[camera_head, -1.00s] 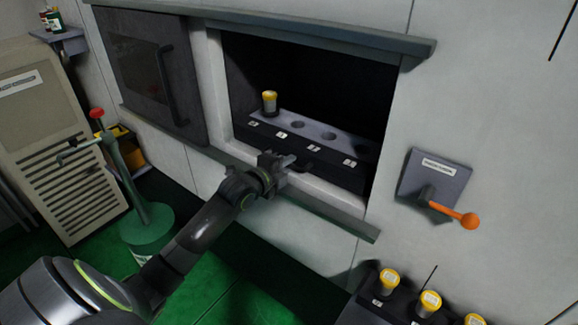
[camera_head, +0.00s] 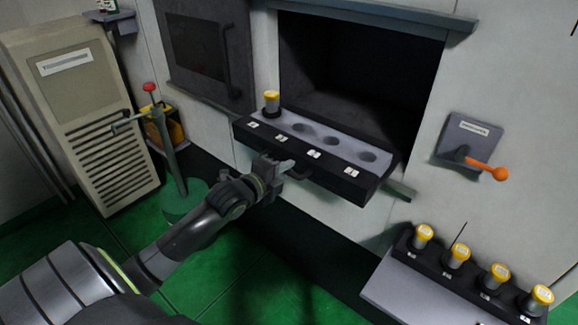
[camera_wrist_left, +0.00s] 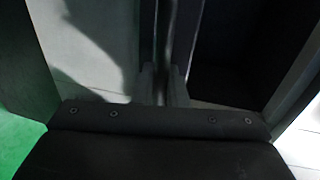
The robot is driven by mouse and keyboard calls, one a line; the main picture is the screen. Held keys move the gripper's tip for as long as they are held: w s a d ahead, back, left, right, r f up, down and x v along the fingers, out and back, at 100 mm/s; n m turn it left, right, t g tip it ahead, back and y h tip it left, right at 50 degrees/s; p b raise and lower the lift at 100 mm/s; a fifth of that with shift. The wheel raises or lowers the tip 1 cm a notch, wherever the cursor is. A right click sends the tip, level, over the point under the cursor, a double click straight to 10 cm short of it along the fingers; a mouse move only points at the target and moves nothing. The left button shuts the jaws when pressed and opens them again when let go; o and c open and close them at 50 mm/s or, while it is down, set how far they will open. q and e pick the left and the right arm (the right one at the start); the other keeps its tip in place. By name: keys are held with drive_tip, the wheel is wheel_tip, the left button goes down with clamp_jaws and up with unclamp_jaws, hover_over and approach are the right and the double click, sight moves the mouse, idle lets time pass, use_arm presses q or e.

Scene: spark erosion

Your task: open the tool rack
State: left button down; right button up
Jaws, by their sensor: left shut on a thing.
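The tool rack (camera_head: 325,168) is a dark tray with a grey top, standing out through the opening of the machine. A yellow-capped holder (camera_head: 271,102) is upright in its leftmost place; the other holes to the right look empty. Numbered white labels run along the front. My left gripper (camera_head: 287,168) is at the middle of the rack's front, shut on the rack's handle (camera_head: 303,174), which it partly hides. In the left wrist view, its fingers (camera_wrist_left: 164,86) show dimly, and the handle is hard to make out. My right gripper is out of view.
A dark door (camera_head: 205,55) with a bar handle is left of the opening. An orange-knobbed lever (camera_head: 487,170) is on the wall to the right. A rack of several yellow-capped holders (camera_head: 457,256) stands at lower right. A green stand (camera_head: 170,150) is at left.

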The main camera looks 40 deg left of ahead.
use_arm(q)
drive_tip(key=shift+s, duration=0.45)
drive_tip(key=c, duration=1.5)
unclamp_jaws()
drive_tip(key=shift+p+v, duration=1.6)
drive_tip(key=shift+v, duration=7.05)
